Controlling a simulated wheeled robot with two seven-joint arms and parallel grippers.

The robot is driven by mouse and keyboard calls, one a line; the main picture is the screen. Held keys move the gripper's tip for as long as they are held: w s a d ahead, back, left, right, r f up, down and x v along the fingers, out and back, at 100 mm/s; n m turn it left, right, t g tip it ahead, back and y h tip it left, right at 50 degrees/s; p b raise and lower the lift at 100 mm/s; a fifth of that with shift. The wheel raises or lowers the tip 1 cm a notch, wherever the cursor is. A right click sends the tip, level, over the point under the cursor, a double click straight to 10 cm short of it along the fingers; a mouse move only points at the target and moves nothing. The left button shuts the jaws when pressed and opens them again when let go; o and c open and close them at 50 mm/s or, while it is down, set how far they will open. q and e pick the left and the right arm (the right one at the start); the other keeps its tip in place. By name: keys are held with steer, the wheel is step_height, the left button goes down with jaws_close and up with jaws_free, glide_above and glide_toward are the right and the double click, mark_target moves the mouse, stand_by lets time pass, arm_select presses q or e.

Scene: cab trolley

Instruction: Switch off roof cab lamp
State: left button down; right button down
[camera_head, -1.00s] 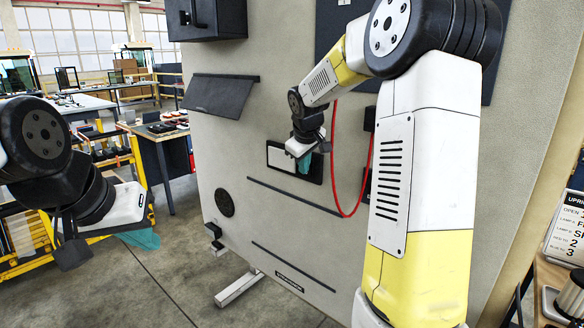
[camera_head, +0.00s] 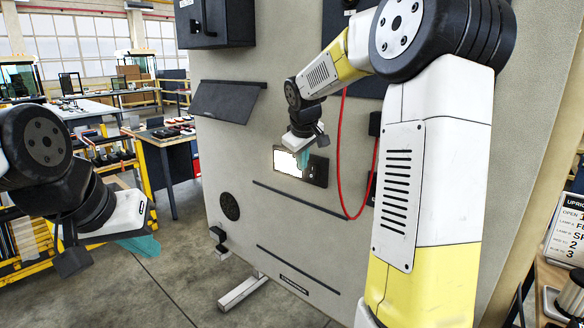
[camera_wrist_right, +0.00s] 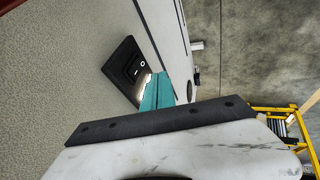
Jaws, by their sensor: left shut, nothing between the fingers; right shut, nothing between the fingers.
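The roof cab lamp (camera_head: 285,163) is a bright white panel in a dark frame on the upright grey board. A dark switch plate (camera_head: 316,172) forms the right part of this frame. In the right wrist view the plate shows a black rocker switch (camera_wrist_right: 135,67) with white marks. My right gripper (camera_head: 303,159) has teal fingertips, shut and empty, in front of the lamp's right part beside the switch. The same fingertips (camera_wrist_right: 155,93) overlap the lamp's edge in the wrist view; contact cannot be told. My left gripper (camera_head: 145,245) is shut and empty, far left of the board.
A red cable (camera_head: 343,150) hangs in a loop right of the lamp. A dark box (camera_head: 215,22) and a slanted dark flap (camera_head: 226,100) stick out from the board. Dark strips (camera_head: 300,200) run below the lamp. Workbenches (camera_head: 165,150) stand behind at left.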

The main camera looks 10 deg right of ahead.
steer(key=d+v, duration=0.1)
steer(key=v, duration=0.7)
steer(key=shift+s+a+r, duration=0.15)
steer(key=shift+a+r, duration=0.2)
steer(key=shift+r, duration=0.05)
steer(key=shift+s+f, duration=0.35)
steer(key=shift+f, duration=0.25)
glide_toward(310, 179)
step_height(310, 179, down, 3)
steer(key=a, duration=0.2)
steer(key=shift+w+d+f, duration=0.7)
steer(key=shift+w+d, duration=0.3)
steer(key=shift+w+d+f, duration=0.2)
steer(key=shift+w+d, duration=0.1)
